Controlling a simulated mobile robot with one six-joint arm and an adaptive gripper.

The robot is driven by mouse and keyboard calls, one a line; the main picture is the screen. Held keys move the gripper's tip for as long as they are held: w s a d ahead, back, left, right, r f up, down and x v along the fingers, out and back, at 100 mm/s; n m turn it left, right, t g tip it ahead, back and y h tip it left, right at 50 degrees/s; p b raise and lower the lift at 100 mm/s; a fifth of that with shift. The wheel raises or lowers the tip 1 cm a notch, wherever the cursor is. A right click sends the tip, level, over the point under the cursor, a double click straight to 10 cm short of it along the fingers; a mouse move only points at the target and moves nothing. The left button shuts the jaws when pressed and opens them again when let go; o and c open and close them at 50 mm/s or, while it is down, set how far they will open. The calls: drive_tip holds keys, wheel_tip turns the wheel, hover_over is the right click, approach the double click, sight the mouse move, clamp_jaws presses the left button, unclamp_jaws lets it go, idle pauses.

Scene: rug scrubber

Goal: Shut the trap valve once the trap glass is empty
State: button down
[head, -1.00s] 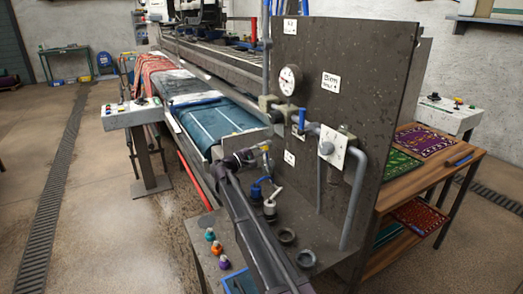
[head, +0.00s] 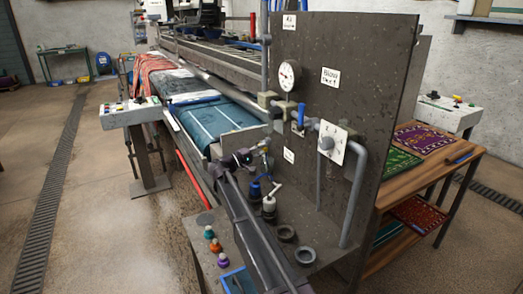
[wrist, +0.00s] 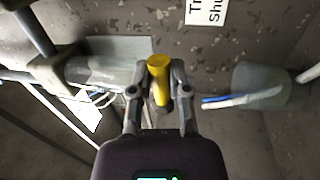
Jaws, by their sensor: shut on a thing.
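My gripper (wrist: 160,88) is shut on a yellow handle (wrist: 158,70) in the wrist view, which looks like the trap valve's handle. In the head view my gripper (head: 246,158) is in front of the upright panel, where the handle is too small to make out. A pale, see-through grey body (wrist: 112,72) left of the handle may be the trap glass. I make out no liquid in it, but cannot tell surely that it is empty. A partly cut-off label (wrist: 206,10) reads "Tr" and "Shu".
The stained panel (head: 345,50) carries a gauge (head: 289,75), a blue-handled valve (head: 301,115) and a white dial plate (head: 332,142). A grey cylinder (wrist: 262,88) is right of my gripper in the wrist view.

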drive_tip(key=c, duration=0.6)
unclamp_jaws()
drive_tip(key=shift+d, duration=0.1)
drive_tip(key=shift+r, duration=0.1)
